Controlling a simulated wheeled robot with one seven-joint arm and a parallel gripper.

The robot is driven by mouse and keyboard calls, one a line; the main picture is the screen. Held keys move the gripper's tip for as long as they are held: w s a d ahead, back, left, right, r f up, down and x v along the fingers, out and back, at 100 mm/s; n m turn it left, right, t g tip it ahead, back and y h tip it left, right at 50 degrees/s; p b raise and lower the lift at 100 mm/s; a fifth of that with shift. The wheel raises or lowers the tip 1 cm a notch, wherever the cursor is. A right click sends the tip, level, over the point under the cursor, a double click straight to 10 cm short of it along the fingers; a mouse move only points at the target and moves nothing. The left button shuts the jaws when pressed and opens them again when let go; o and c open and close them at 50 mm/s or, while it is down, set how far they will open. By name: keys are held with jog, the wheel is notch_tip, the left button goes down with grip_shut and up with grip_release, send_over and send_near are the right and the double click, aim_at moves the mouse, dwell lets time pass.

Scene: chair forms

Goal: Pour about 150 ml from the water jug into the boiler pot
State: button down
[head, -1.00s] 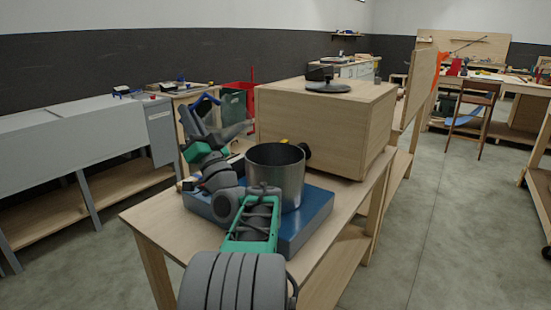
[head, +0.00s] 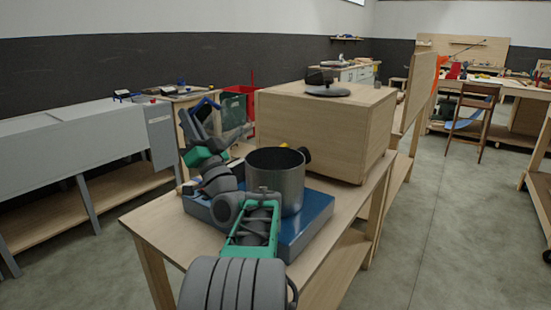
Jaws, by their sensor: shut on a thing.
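The boiler pot (head: 277,185) is a dark metal cylinder, open at the top, upright on a blue base (head: 308,222) on the wooden table. My arm reaches up past its left side. My gripper (head: 214,125) is at the arm's far end, left of and above the pot's rim. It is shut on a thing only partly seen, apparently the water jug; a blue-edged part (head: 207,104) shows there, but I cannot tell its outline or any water. A small black and yellow part shows behind the pot's right rim.
A large wooden box (head: 325,130) stands right behind the pot, with a dark round lid-like thing (head: 327,90) on top. The table's front left (head: 160,218) is bare. A grey bench (head: 70,145) stands to the left; open floor (head: 440,220) lies right.

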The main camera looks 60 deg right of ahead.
dwell(0.7)
notch_tip(320, 180, down, 18)
jog(key=w+d+n+g+y+b, duration=0.1)
jog(key=n+g+y+b, duration=0.3)
jog(key=b, duration=1.1)
jog(key=w+n+g, duration=0.1)
jog(key=n+g, duration=0.2)
jog(key=shift+w+b, duration=0.3)
